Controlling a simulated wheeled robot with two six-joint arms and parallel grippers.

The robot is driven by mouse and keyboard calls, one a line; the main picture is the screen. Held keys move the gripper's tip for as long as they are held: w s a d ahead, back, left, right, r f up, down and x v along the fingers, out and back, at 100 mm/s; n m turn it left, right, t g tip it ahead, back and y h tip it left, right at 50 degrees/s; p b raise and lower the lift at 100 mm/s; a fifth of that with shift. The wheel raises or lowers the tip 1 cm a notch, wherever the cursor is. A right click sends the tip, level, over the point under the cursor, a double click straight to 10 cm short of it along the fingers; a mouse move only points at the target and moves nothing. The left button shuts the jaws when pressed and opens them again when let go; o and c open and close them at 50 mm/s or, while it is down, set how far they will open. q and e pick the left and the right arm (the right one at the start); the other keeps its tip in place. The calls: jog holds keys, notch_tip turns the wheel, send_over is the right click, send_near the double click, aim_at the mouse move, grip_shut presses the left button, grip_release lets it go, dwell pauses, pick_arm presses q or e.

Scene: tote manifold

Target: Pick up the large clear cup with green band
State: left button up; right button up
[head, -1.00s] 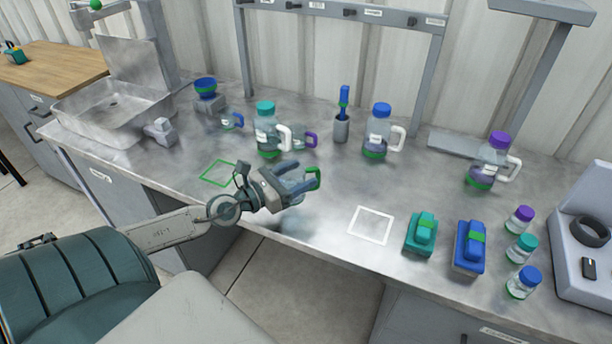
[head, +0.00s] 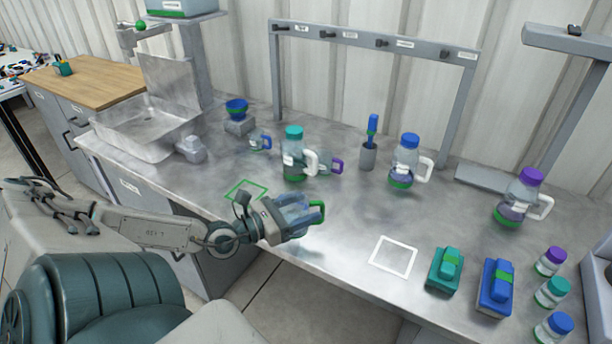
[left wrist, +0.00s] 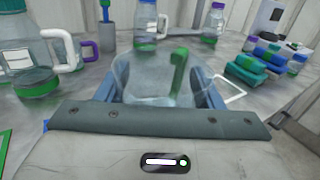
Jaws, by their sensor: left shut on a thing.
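A clear cup (left wrist: 150,82) with a green handle is between the two blue fingers of my left gripper (left wrist: 155,92) in the left wrist view. The gripper is shut on it. In the head view my left gripper (head: 302,214) is near the table's front edge, right of the green square outline (head: 246,190). There the cup's green handle (head: 318,210) shows beyond the fingertips, and the gripper hides most of its body. I cannot make out a green band on the cup, or whether its base is clear of the table. My right gripper is not in view.
A teal-lidded jug (head: 294,154), a blue-lidded jug (head: 406,162) and a purple-lidded jug (head: 520,200) stand on the steel table (head: 345,225). A white square outline (head: 394,257) lies on the right, beside a teal block (head: 444,270) and a blue block (head: 495,288).

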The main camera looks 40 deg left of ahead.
pick_arm(q)
jog(key=shift+s, duration=0.4)
dwell(0.7)
jog(key=shift+a+r, duration=0.1)
jog(key=shift+a, duration=0.05)
